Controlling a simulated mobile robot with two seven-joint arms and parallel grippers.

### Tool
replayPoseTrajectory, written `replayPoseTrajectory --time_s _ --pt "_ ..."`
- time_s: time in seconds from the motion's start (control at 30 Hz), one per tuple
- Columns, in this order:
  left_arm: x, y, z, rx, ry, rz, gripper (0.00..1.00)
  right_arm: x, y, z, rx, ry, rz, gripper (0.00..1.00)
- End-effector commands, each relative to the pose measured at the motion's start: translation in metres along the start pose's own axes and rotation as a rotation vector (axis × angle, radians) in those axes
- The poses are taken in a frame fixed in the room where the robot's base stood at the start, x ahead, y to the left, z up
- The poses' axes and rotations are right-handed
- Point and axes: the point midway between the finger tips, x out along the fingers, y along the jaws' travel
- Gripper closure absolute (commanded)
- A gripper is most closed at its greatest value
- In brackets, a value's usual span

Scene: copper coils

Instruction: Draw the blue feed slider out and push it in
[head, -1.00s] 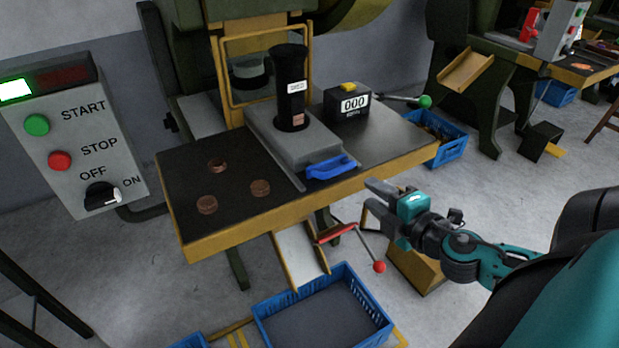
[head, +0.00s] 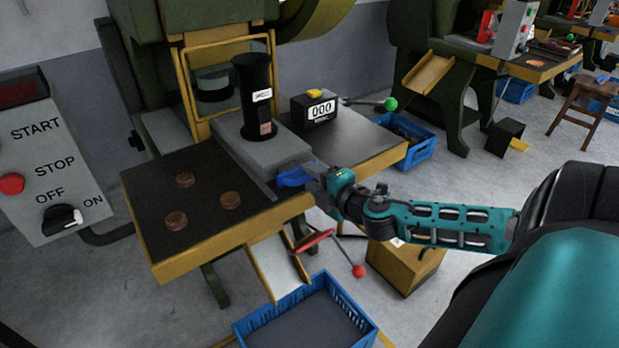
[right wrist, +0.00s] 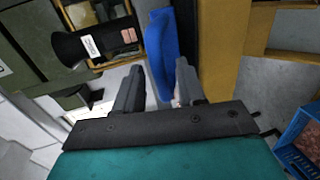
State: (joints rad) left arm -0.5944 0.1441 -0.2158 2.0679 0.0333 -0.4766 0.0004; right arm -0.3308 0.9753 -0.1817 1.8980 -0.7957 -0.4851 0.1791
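The blue feed slider handle (head: 297,177) sticks out at the front of the grey block (head: 262,150) on the press table. My right gripper (head: 318,178) is at the right end of this handle. In the right wrist view the blue handle (right wrist: 160,55) reaches in between the two fingers of my right gripper (right wrist: 158,82). The fingers are apart, with some gap beside the handle, so no firm grip shows. A black tube (head: 256,97) stands on the grey block. My left gripper is not in view.
A counter reading 000 (head: 315,108) and a green-knobbed lever (head: 389,104) are to the right. A red-knobbed lever (head: 358,271) and chute (head: 278,268) hang below the front edge, above a blue crate (head: 345,297).

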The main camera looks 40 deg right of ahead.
Motion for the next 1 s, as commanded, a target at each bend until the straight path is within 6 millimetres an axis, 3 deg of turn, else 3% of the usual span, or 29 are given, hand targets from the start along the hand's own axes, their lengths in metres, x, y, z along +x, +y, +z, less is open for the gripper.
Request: replayPoseTrajectory --time_s 0.23,0.6,1.0 --pt "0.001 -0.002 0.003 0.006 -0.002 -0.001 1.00 0.016 0.000 0.000 0.001 -0.001 0.000 0.61" --pt "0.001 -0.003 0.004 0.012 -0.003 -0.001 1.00 0.018 0.000 0.000 0.000 0.000 -0.001 0.62" --pt "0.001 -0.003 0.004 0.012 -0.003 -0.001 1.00 0.018 0.000 0.000 0.001 0.000 -0.001 1.00"
